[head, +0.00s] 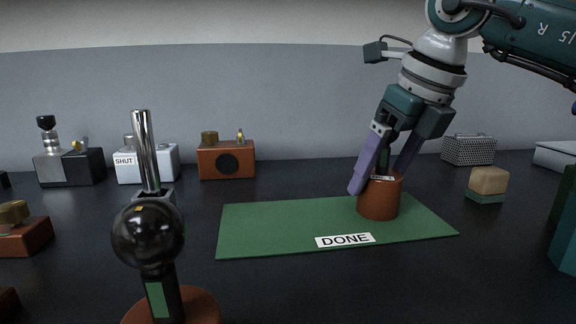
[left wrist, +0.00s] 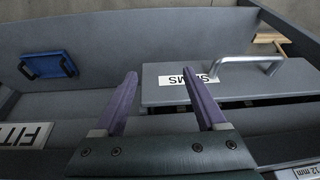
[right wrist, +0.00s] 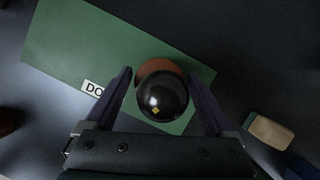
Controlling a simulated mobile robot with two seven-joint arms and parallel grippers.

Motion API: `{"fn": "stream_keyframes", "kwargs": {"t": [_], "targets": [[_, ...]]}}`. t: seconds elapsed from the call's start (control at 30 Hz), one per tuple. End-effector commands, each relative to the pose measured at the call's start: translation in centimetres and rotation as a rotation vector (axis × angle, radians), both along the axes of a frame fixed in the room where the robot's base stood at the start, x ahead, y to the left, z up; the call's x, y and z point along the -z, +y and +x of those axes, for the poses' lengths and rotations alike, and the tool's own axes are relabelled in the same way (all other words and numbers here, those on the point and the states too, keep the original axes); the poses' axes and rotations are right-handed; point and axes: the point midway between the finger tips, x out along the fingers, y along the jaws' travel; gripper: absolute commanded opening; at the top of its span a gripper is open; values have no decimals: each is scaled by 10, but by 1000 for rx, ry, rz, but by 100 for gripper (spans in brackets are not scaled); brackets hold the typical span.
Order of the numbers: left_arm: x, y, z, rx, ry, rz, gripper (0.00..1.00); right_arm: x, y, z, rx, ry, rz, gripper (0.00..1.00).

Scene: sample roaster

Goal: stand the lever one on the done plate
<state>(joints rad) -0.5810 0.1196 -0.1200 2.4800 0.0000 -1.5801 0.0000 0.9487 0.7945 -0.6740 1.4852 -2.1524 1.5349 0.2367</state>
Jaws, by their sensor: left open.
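The green done plate (head: 285,220) lies on the dark table with a white DONE label (head: 345,240) at its front edge. A piece with a round orange-brown base (head: 379,200) and a dark stem stands upright on its right part; the gripper hides its top in the head view. In the right wrist view its black ball knob (right wrist: 162,95) shows above the base. My right gripper (head: 375,185) points down with its fingers apart on either side of this piece; it shows no clear grip. My left gripper (left wrist: 160,80) is open and empty, over a grey drawer front.
A similar black ball piece (head: 148,235) and a chrome rod (head: 145,150) stand at front left. Behind are a silver-black unit (head: 70,167), a white SHUT box (head: 160,165) and an orange box (head: 226,160). A tan block (head: 488,182) sits right of the plate. The plate's left part is clear.

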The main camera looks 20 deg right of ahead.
Motion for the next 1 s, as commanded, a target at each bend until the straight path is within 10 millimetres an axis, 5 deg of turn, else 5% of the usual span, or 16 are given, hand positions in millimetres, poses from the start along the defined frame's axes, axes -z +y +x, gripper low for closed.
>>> {"fn": "stream_keyframes", "kwargs": {"t": [0.43, 1.0], "targets": [[-4, 0, 0, 0, -1, 0, 73, -10, -1, -2, -1, -2, -1, 100], [-22, 0, 0, 0, -1, 0, 73, -109, -7, -42, 1, -2, 0, 100]]}}
